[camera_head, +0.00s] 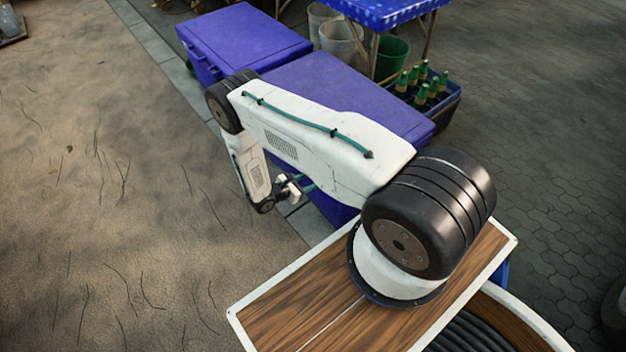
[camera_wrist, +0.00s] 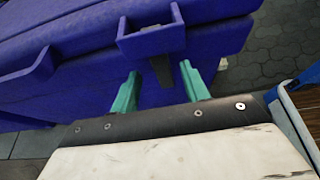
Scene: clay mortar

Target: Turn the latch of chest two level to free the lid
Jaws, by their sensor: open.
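Two purple chests with shut lids stand side by side, a farther chest (camera_head: 245,40) and a nearer chest (camera_head: 345,85). No label shows which is chest two. My gripper (camera_head: 306,186) is at the front of the nearer chest, partly behind my arm. In the wrist view, my gripper's green fingers (camera_wrist: 158,80) are open and point at the purple front (camera_wrist: 75,90). A dark, narrow piece (camera_wrist: 161,72), perhaps the latch, hangs below a purple bracket (camera_wrist: 150,38) between the fingers. Its exact angle and any contact with the fingers are unclear.
A purple handle (camera_wrist: 28,72) juts out left of the bracket. Behind the nearer chest are a crate of green bottles (camera_head: 437,100), buckets (camera_head: 340,42) and a blue-topped table (camera_head: 385,10). Sandy ground (camera_head: 110,210) at left is clear.

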